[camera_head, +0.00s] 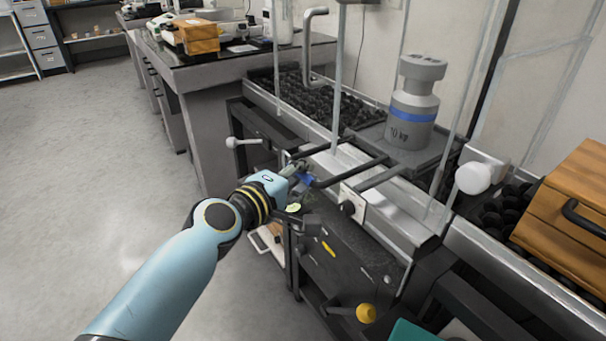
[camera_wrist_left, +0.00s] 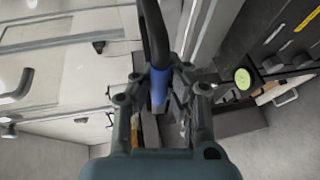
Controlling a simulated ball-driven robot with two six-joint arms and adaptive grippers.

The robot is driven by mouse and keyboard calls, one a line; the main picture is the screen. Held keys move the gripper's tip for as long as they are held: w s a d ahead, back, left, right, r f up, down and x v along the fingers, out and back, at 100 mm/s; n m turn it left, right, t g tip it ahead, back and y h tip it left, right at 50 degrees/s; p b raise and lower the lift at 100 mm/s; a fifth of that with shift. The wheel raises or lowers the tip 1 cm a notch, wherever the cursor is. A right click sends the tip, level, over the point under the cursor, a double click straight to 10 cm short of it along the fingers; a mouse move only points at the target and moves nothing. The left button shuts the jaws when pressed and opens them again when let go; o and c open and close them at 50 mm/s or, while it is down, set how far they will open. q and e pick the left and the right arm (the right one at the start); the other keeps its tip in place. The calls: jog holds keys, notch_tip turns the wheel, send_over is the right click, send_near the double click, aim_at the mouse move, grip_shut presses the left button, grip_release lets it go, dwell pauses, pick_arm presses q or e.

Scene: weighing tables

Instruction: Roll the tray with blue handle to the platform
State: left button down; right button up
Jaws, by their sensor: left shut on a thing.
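A dark flat tray (camera_head: 432,166) carries a grey 10 kg weight (camera_head: 405,120) with a blue band, standing upright. Dark bars run from the tray toward the near left. The blue handle (camera_head: 305,180) is at their near end, and it shows in the left wrist view (camera_wrist_left: 160,84). My left gripper (camera_head: 300,177) is shut on the blue handle. A silvery metal platform (camera_head: 385,213) lies in the middle section of the bench, close to the tray. I cannot tell how much of the tray rests on it. My right gripper is not in view.
Black roller beds lie left (camera_head: 318,103) and right (camera_head: 492,218) of the middle section. A wooden box (camera_head: 570,195) stands on the right bed. Upright metal rods, a white knob (camera_head: 473,178) and a yellow knob (camera_head: 366,313) stick out nearby. Floor at left is clear.

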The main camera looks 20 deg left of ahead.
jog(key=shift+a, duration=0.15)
pick_arm(q)
jog(key=c, duration=1.3)
grip_release()
jog(key=shift+a, duration=0.1)
jog(key=shift+c, duration=0.2)
jog(key=shift+s, duration=0.2)
jog(key=v, duration=1.1)
jog(key=shift+s, duration=0.3)
jog(key=shift+a, duration=0.15)
